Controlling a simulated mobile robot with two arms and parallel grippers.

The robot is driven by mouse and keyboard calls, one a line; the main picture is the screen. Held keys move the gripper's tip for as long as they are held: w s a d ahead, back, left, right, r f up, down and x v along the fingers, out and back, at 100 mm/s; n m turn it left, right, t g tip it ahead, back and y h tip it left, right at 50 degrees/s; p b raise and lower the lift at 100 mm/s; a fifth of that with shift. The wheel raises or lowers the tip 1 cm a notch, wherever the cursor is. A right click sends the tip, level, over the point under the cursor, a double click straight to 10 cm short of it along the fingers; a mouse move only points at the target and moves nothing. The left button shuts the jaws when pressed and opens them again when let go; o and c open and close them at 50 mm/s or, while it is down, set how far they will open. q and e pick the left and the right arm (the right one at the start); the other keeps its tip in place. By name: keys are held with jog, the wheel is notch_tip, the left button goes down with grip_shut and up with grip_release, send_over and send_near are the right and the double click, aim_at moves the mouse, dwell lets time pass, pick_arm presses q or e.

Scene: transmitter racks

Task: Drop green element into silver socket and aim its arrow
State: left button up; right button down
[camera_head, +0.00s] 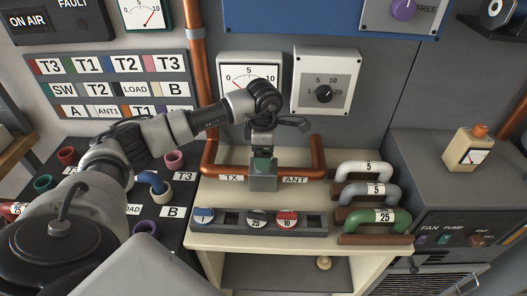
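The silver socket (263,184) is a small grey metal block between the TX and ANT labels, in the line of the copper pipes. My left gripper (263,153) points down just above it, with its fingers closed around the green element (263,163). Only a small green part shows between the fingers. The element is at the socket's top; I cannot tell how deep it sits. Its arrow cannot be made out. My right gripper is not in view.
Copper pipes (318,155) flank the socket. Several U-shaped handles (364,170) stand right. A dial box (325,80) hangs behind.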

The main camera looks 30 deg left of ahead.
pick_arm(q)
notch_tip(320, 180, up, 10)
jog(key=b, duration=0.1)
jog(key=shift+r+b, duration=0.15)
jog(key=shift+b, duration=0.2)
dwell(0.4)
